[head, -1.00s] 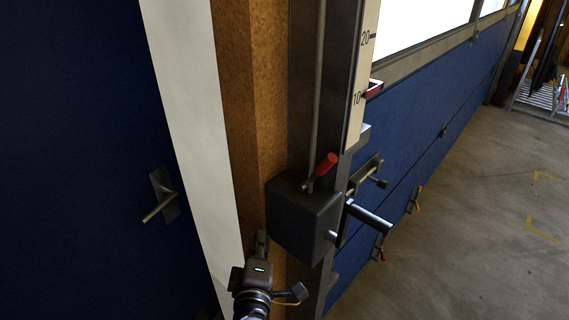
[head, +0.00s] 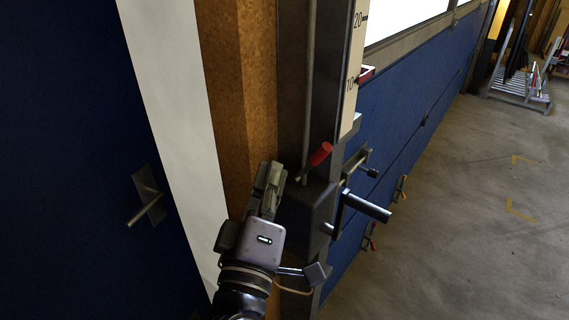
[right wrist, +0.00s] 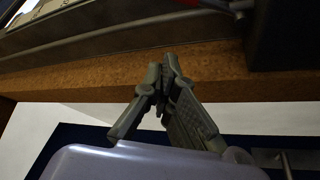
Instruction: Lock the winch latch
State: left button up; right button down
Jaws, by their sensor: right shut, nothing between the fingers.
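The winch is a dark box (head: 308,212) on a steel post, with a crank handle (head: 368,208) on its right side. The latch is a short lever with a red grip (head: 320,153) above the box, tilted up to the right. My right gripper (head: 272,168) is shut and empty, left of the box and a little below the red grip, apart from the latch. In the right wrist view its closed fingers (right wrist: 165,68) point at the cork-coloured strip. The dark box (right wrist: 286,35) and a bit of red (right wrist: 190,2) show at that view's top. My left gripper is out of view.
A cork-coloured strip (head: 245,90) and a white panel (head: 165,90) run left of the post. A blue door with a lever handle (head: 147,196) is further left. A ruler scale (head: 352,75) stands above the winch. Open concrete floor (head: 450,200) lies right.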

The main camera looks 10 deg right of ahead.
aim_at(313, 161)
jog(key=p+x, duration=0.4)
jog(key=x, duration=0.5)
jog(key=s+d+f+b, duration=0.1)
jog(key=s+d+f, duration=0.1)
jog(key=shift+s+d+b, duration=0.2)
jog(key=shift+d+b, duration=0.15)
jog(key=shift+d, duration=0.05)
jog(key=shift+w+a, duration=0.1)
